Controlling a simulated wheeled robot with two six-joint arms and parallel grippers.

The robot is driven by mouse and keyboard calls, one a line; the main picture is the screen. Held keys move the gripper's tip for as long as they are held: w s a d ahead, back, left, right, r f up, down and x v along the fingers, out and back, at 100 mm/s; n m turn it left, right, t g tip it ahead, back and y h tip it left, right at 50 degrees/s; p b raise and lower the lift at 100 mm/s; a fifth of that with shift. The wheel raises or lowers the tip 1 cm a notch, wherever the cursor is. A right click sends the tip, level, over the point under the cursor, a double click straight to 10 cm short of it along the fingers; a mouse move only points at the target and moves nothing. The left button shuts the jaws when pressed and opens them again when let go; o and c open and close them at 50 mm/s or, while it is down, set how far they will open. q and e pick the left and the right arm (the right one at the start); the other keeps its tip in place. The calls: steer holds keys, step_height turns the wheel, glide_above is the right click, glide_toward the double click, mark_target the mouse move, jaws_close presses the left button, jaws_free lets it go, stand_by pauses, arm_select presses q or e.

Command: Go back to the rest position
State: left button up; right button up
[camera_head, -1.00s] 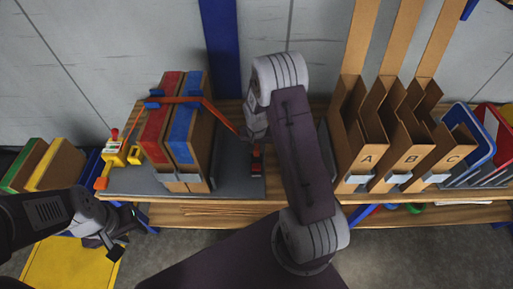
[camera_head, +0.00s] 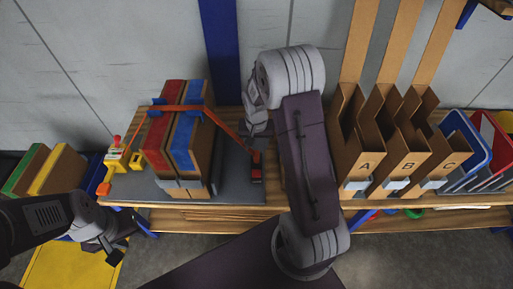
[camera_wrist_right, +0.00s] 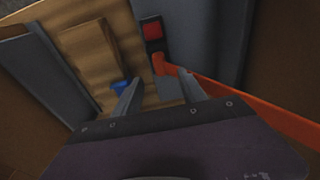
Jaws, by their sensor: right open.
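My right arm rises through the middle of the head view and bends over the bench (camera_head: 235,190). Its gripper is mostly hidden behind the arm there. In the right wrist view my right gripper (camera_wrist_right: 159,82) has its two fingers apart, with nothing between them. An orange strap (camera_wrist_right: 240,100) passes beside the right finger. My left gripper (camera_head: 110,248) hangs at the lower left, in front of the bench and above a yellow panel (camera_head: 65,270). Its fingers are too small and dark to judge.
Boards with red (camera_head: 158,135) and blue (camera_head: 186,135) strips stand left of my right arm. A red and black block (camera_head: 256,168) is close to it. Wooden slots marked A (camera_head: 365,165), B and C stand right, beside blue and red frames.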

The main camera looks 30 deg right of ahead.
steer(key=shift+r, duration=0.15)
steer(key=a+r+n+t+p, duration=0.1)
steer(key=a+r+p, duration=0.2)
steer(key=r, duration=0.4)
steer(key=a+r+p, duration=0.2)
steer(key=r+p, duration=0.2)
steer(key=r, duration=0.2)
steer(key=s+a+n+p, duration=0.1)
steer(key=s+a+n, duration=0.1)
steer(key=s, duration=0.5)
steer(key=s+a+r+n+g+y, duration=0.1)
steer(key=s+a+n, duration=0.1)
steer(key=s, duration=0.6)
steer(key=shift+a+n+p, duration=0.2)
steer(key=shift+n+p, duration=0.1)
steer(key=shift+p, duration=0.05)
